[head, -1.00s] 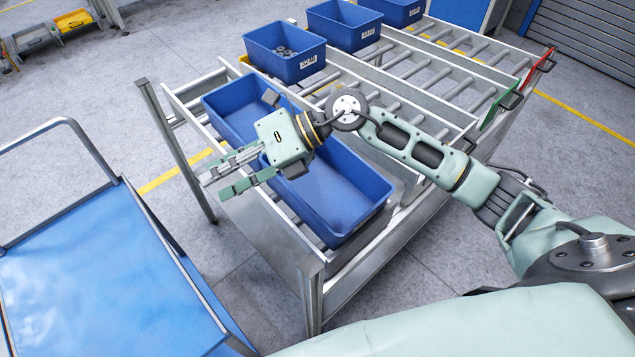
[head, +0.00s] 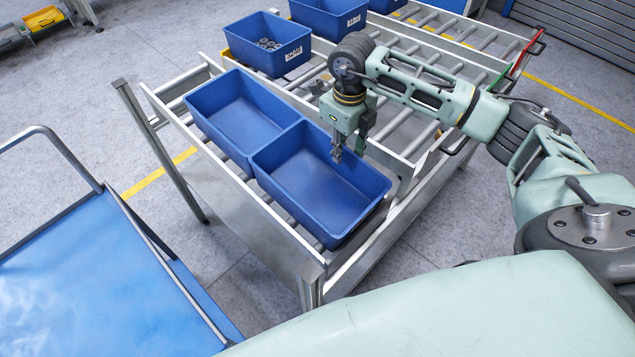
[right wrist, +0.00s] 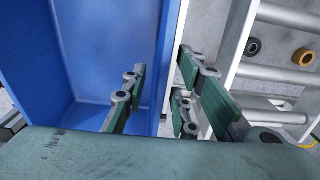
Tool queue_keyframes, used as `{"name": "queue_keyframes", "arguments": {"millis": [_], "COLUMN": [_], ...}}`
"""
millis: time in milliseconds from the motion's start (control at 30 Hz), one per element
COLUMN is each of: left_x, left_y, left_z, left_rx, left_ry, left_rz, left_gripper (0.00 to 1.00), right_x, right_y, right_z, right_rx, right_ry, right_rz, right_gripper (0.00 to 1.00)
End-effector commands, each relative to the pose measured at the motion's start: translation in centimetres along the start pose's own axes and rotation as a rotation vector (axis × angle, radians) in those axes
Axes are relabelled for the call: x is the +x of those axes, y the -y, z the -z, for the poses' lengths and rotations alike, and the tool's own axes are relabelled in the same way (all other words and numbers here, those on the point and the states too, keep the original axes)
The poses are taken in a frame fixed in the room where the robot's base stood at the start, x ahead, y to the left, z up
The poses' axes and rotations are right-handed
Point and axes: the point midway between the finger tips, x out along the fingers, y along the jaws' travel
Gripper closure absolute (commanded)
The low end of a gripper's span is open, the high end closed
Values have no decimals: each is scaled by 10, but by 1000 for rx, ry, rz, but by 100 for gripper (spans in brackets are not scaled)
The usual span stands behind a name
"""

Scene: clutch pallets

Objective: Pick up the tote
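Two empty blue totes stand end to end in the left lane of the roller rack: a near tote (head: 300,192) and a far tote (head: 232,118). My right gripper (head: 347,148) points down at the right rim of the near tote. In the right wrist view, its fingers (right wrist: 160,78) are apart, one over the inside of a blue tote (right wrist: 110,50) and the others beyond its wall. The wall lies between them, and I cannot tell whether they touch it. My left gripper is not in view.
More blue totes stand on the rack behind, one holding grey round parts (head: 268,45). Metal side rails (head: 390,155) border the lane close to my right gripper. A blue-topped cart (head: 90,290) stands at the left, its top bare.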

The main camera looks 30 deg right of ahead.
Motion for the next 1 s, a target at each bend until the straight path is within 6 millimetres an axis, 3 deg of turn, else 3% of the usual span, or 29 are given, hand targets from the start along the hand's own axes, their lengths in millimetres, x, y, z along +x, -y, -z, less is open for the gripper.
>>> {"name": "queue_keyframes", "arguments": {"millis": [200,433,733,1000], "left_x": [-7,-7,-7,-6], "left_y": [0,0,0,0], "left_z": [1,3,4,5], "left_rx": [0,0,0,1], "left_ry": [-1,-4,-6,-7], "left_rz": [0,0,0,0], "left_gripper": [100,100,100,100], "right_x": [21,22,22,22], "right_y": [-1,-1,-1,-1], "right_z": [0,0,0,0], "right_rx": [0,-1,-1,-1], "right_ry": [1,2,2,2], "right_rz": [-1,-1,-2,-1], "right_gripper": [74,75,100,100]}}
